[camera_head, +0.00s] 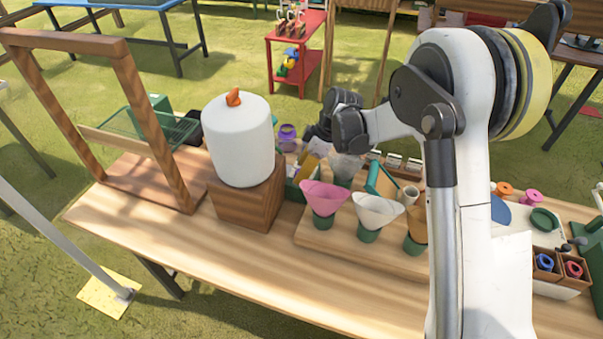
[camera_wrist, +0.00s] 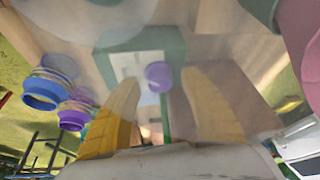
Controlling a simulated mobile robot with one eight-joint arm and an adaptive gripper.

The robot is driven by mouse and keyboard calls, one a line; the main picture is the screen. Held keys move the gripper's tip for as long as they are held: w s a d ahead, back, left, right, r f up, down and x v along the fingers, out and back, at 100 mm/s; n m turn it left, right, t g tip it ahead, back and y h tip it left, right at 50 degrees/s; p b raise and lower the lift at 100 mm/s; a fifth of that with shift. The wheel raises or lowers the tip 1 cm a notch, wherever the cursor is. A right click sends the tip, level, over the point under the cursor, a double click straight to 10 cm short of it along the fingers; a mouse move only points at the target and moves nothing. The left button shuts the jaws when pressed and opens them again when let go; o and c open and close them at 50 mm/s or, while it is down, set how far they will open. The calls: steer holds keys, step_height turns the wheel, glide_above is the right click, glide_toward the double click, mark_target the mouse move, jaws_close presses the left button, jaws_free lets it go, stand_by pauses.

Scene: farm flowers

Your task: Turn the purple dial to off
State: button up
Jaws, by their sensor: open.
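The purple dial (camera_wrist: 159,76) is a small round knob on a pale panel set in a green box (camera_wrist: 178,44), seen in the wrist view. My gripper (camera_wrist: 161,83) is open, with its yellow fingers on either side of the dial in the picture. Nothing is held. I cannot tell if either fingertip touches the dial, or which way it is set.
A white tank (camera_head: 240,145) on a wooden block (camera_head: 246,198) stands just left of my gripper. Pink (camera_head: 325,196) and white (camera_head: 378,210) paper cones stand in front. Blue and purple spools (camera_wrist: 44,88) lie at the wrist view's left. The table's front left is clear.

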jaws_close()
steer(key=m+t, duration=0.1)
steer(key=m, duration=0.1)
steer(key=m+t, duration=0.1)
steer(key=m, duration=0.2)
steer(key=shift+s+h+b, duration=0.1)
steer(key=shift+h+b, duration=0.2)
jaws_free()
steer(key=v, duration=1.2)
steer(key=shift+a, duration=0.1)
